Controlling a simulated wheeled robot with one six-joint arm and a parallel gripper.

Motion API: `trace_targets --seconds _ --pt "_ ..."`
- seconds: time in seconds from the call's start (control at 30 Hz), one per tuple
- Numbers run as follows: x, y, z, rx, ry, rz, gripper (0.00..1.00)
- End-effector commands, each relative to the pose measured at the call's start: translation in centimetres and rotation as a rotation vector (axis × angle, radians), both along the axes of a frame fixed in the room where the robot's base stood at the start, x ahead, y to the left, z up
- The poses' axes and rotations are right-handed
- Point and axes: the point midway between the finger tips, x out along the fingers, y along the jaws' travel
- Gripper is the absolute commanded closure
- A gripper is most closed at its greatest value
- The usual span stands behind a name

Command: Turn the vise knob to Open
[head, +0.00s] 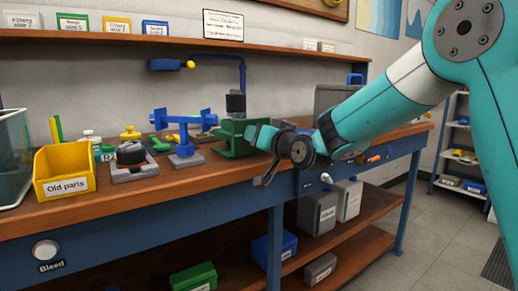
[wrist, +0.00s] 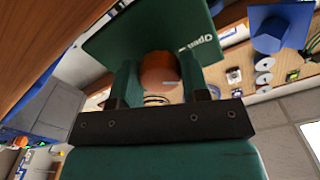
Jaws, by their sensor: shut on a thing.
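The green vise (head: 232,140) sits near the front edge of the workbench in the head view. In the wrist view its green plate (wrist: 112,38) fills the upper middle and carries a white "Open" label (wrist: 198,47). The round orange vise knob (wrist: 160,72) shows between the fingers, with a light mark on its face. My gripper (wrist: 158,78) is shut on the knob, one dark green finger on each side. In the head view my gripper (head: 262,138) reaches the right side of the vise, and the knob is hidden there.
A blue stand (head: 184,135) stands left of the vise. Further left are a grey-based black part (head: 131,155) and a yellow "Old parts" bin (head: 64,172). A wooden shelf (head: 180,38) runs above the bench. The floor (head: 440,225) at right is clear.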

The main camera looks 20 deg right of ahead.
Motion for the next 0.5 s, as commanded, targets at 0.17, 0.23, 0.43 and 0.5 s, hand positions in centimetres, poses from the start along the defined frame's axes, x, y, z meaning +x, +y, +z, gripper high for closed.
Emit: trace_targets --seconds 0.17,0.23,0.43,0.5 --pt "-0.05 0.08 -0.68 -0.158 -0.049 0.002 0.82" --pt "-0.07 0.08 -0.66 -0.218 -0.068 0.003 0.82" --pt "-0.04 0.07 -0.59 -0.37 -0.116 0.003 0.82" --pt "-0.05 0.06 -0.56 -0.414 -0.13 0.003 0.82"
